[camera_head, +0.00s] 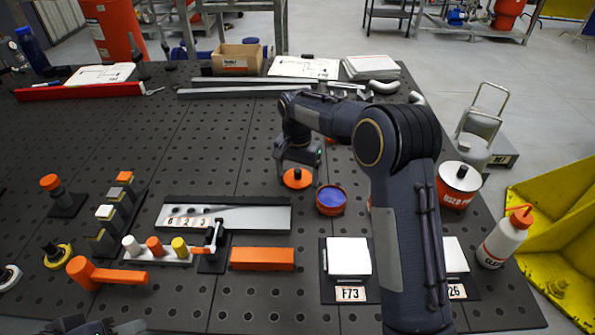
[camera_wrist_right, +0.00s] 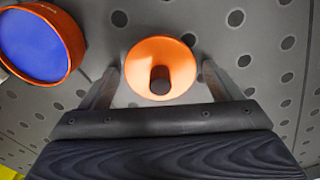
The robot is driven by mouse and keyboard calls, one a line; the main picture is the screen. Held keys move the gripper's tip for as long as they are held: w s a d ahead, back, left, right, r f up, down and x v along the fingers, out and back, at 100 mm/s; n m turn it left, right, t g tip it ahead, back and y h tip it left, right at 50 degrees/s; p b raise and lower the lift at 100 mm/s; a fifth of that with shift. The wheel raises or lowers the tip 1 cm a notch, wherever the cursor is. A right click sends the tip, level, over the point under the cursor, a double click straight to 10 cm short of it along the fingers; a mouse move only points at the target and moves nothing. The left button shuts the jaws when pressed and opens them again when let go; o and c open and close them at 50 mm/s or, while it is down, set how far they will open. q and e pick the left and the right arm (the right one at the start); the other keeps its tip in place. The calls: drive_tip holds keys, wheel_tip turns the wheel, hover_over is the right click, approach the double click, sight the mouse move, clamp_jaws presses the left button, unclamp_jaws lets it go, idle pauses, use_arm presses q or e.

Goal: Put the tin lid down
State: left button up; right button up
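The tin lid (camera_head: 297,179), an orange disc with a dark knob, lies flat at the table surface, left of and just behind the open tin. In the right wrist view the lid (camera_wrist_right: 176,72) is between my fingertips. My right gripper (camera_wrist_right: 160,66) is open, one finger on each side of the lid, with a narrow gap at each side. In the head view my right gripper (camera_head: 298,170) is low over the lid. The orange tin (camera_head: 331,211) shows blue inside; it also shows in the right wrist view (camera_wrist_right: 36,44). A dark part of my left arm shows at the bottom left edge; its fingers are hidden.
A grey tray (camera_head: 260,217) and an orange block (camera_head: 262,259) are front left of the lid. White pads on dark plates (camera_head: 347,256) are in front. Another lidded tin (camera_head: 458,187) and a white bottle (camera_head: 503,240) stand at the right. The perforated table behind the lid is largely clear.

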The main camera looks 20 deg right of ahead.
sight(297, 170)
drive_tip(key=shift+o, duration=1)
wheel_tip(297, 170, up, 11)
drive_tip(key=s+d+r+y, duration=0.1)
drive_tip(key=s+d+r, duration=0.3)
drive_tip(key=s+r, duration=0.15)
drive_tip(key=s+d+r+n+t+y, duration=0.1)
drive_tip(key=s+d+n+t+y, duration=0.15)
drive_tip(key=s, duration=0.95)
drive_tip(key=s+a+f+n+t, duration=0.1)
drive_tip(key=s+f, duration=0.3)
drive_tip(key=s, duration=0.5)
drive_tip(key=s+a+f+n+t, duration=0.2)
drive_tip(key=s+f, duration=0.2)
drive_tip(key=s, duration=0.5)
